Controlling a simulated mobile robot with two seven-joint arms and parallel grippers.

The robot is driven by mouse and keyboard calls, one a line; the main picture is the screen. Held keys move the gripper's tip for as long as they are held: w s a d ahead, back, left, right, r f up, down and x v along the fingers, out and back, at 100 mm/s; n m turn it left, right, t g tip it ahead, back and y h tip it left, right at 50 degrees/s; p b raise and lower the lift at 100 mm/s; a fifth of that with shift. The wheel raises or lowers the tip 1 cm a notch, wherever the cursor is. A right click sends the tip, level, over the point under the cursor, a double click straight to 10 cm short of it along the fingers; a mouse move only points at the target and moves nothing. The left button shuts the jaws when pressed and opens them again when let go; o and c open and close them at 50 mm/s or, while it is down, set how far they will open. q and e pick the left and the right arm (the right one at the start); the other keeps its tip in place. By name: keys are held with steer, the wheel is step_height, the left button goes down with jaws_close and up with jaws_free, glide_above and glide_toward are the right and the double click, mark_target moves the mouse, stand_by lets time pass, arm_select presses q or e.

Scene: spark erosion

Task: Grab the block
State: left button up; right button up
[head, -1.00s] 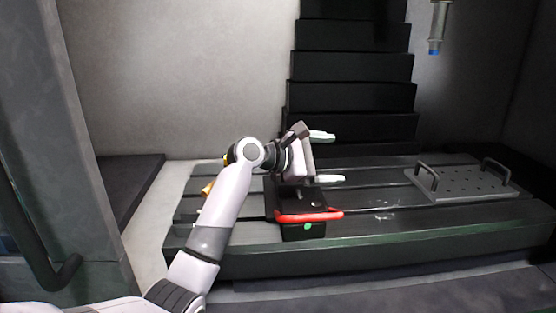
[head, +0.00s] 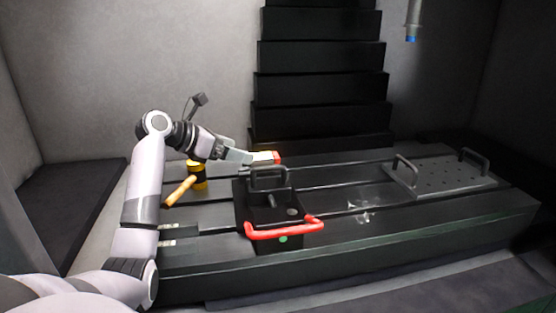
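My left gripper (head: 262,156) reaches in from the left over the back of the slotted black table. Its pale fingers point right and show nearly edge-on, so the gap between them cannot be judged. A small red piece (head: 277,157) shows at the fingertips; I cannot tell whether it is held, behind them or part of the finger. Just in front and below is a dark block-like fixture (head: 262,214) with a black top handle (head: 268,178), a red bar handle (head: 285,229) and a green dot. It is not clear which thing is the block. My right gripper is out of view.
A yellow-and-black cylinder (head: 198,176) and an orange-handled tool (head: 180,191) are on the table's left part, near my arm. A perforated plate with two handles (head: 445,178) lies at right. A blue-tipped nozzle (head: 412,25) hangs above. Dark stepped bellows (head: 320,90) rise behind.

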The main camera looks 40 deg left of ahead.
mark_target(261, 155)
arm_select(q)
steer(key=shift+p+x, duration=0.35)
steer(key=shift+x, duration=3.25)
steer(key=shift+r, duration=0.2)
steer(key=c, duration=1.5)
steer(key=shift+a, duration=0.1)
steer(key=shift+c, duration=0.2)
